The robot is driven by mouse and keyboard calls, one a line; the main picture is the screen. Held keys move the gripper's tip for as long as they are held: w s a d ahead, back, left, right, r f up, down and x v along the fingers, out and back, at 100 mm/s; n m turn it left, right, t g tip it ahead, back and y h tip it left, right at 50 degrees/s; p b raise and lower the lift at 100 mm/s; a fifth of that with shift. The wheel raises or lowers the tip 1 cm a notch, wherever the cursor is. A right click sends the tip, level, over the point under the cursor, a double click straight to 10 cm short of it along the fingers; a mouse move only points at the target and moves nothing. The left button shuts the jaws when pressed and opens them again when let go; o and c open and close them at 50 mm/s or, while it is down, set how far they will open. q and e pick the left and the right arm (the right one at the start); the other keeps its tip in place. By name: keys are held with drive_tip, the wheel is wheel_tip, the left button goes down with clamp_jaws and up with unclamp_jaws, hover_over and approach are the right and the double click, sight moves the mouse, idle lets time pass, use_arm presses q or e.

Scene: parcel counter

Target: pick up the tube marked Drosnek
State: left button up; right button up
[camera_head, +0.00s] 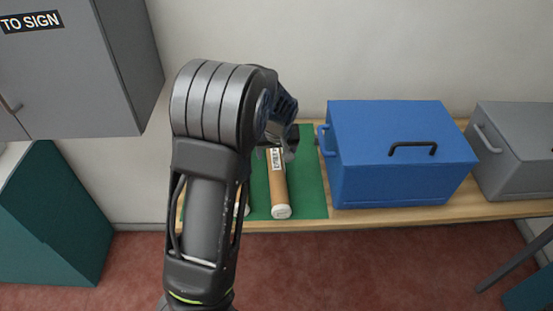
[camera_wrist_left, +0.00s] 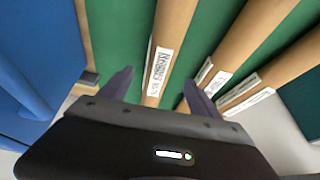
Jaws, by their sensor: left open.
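Brown cardboard tubes with white labels lie on a green mat (camera_head: 314,190). One tube (camera_head: 277,190) with a white end cap shows in the head view; my left arm mostly hides the others. The left wrist view shows three tubes: a left one (camera_wrist_left: 171,35), a middle one (camera_wrist_left: 245,42) and a right one (camera_wrist_left: 295,62). The label print is too small and slanted for me to read Drosnek surely on any. My left gripper (camera_wrist_left: 158,78) is open, its fingers to either side of the left tube in that view. I cannot tell whether they touch it. My right gripper is not in view.
A blue box (camera_head: 390,170) with handles stands just right of the mat on the wooden counter (camera_head: 400,212). A grey box (camera_head: 510,150) stands farther right. A grey cabinet (camera_head: 85,60) hangs at upper left. The wall is close behind the counter.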

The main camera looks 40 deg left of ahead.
sight(275, 157)
use_arm(q)
drive_tip(key=shift+x, duration=1.15)
drive_tip(key=shift+w+p+x, duration=0.2)
drive_tip(key=shift+p+x, duration=0.4)
drive_tip(key=shift+x, duration=2)
drive_tip(key=shift+a+r, duration=0.1)
drive_tip(key=shift+r, duration=0.05)
clamp_jaws()
